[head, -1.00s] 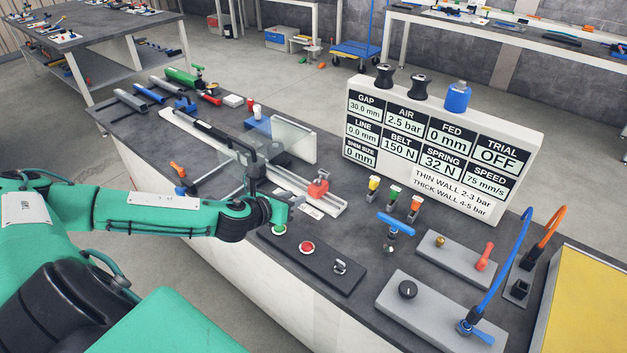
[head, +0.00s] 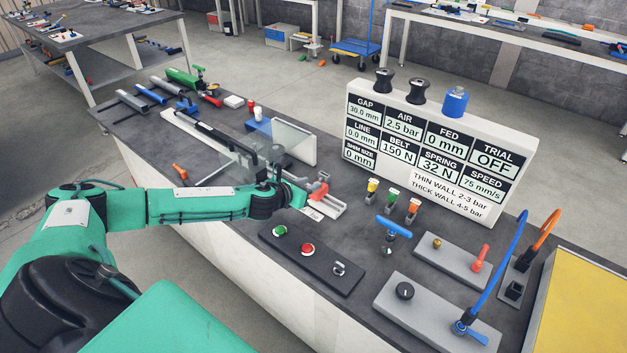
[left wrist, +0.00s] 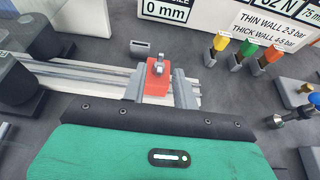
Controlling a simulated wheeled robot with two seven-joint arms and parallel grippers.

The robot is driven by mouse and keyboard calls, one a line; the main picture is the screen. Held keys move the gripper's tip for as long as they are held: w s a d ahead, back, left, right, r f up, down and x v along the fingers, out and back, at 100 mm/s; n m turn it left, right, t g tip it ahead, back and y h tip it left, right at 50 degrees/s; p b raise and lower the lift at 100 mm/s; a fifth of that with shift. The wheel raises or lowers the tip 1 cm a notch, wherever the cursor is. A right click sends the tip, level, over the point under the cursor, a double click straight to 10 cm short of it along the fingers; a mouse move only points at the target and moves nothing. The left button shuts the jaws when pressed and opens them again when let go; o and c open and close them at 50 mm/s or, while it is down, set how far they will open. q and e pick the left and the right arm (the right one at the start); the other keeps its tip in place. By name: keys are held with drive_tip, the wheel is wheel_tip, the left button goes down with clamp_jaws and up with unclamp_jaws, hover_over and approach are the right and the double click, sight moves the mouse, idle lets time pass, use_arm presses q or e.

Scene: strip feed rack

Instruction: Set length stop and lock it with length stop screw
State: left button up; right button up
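The length stop is a red block (head: 319,190) on the right end of the pale rail (head: 335,209). In the left wrist view the red block (left wrist: 158,85) carries a small grey upright part, probably the length stop screw (left wrist: 159,65). My left gripper (head: 301,193) is beside the stop in the head view. Its two grey fingers (left wrist: 159,88) show in the left wrist view on either side of the red block, apparently open; contact cannot be made out. My right gripper is not in view.
A black panel with green and red buttons (head: 308,250) lies in front. Small coloured knobs (head: 392,195) and a blue-handled valve (head: 394,226) stand to the right. A display board (head: 440,150) stands at the back.

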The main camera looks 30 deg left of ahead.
use_arm(q)
drive_tip(key=shift+x, duration=1.65)
drive_tip(key=shift+c, duration=0.4)
clamp_jaws()
drive_tip(key=shift+p, duration=0.3)
